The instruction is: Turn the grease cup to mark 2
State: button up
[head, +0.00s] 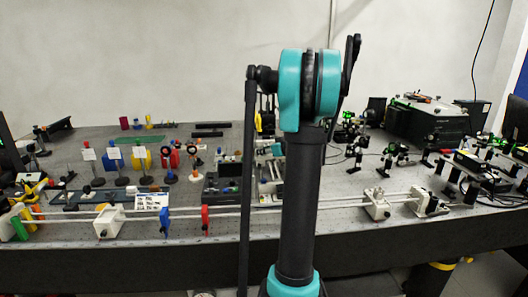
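I cannot pick out the grease cup or its marks for certain in the head view; the parts on the bench are small, and my arm covers the middle. A pair of long rails runs along the bench front through a white block (108,222) at left and another white block (377,205) right of my arm. A blue disc (164,221) and a red disc (205,219) stand upright at the rails. I cannot make out my gripper; my raised arm fills the centre.
The grey bench (240,229) spans the view. Posts with coloured discs crowd its left half, and optical mounts crowd its right. A black box (428,118) stands at the back right. Dark trays (222,188) lie just left of my arm. Bare bench shows along the front edge.

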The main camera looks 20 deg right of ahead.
grip_shut()
jog(key=shift+a+m+h, duration=0.1)
jog(key=shift+m+h, duration=0.2)
jog(key=shift+a+m+t+h, duration=0.15)
jog(key=shift+m+t+h, duration=0.15)
jog(key=shift+m+h, duration=0.3)
jog(key=shift+a+m+h, duration=0.15)
jog(key=shift+m+h, duration=1.45)
jog(key=shift+h, duration=0.4)
jog(key=shift+m+h, duration=0.6)
jog(key=shift+h, duration=0.1)
jog(key=shift+o, duration=1.3)
grip_release()
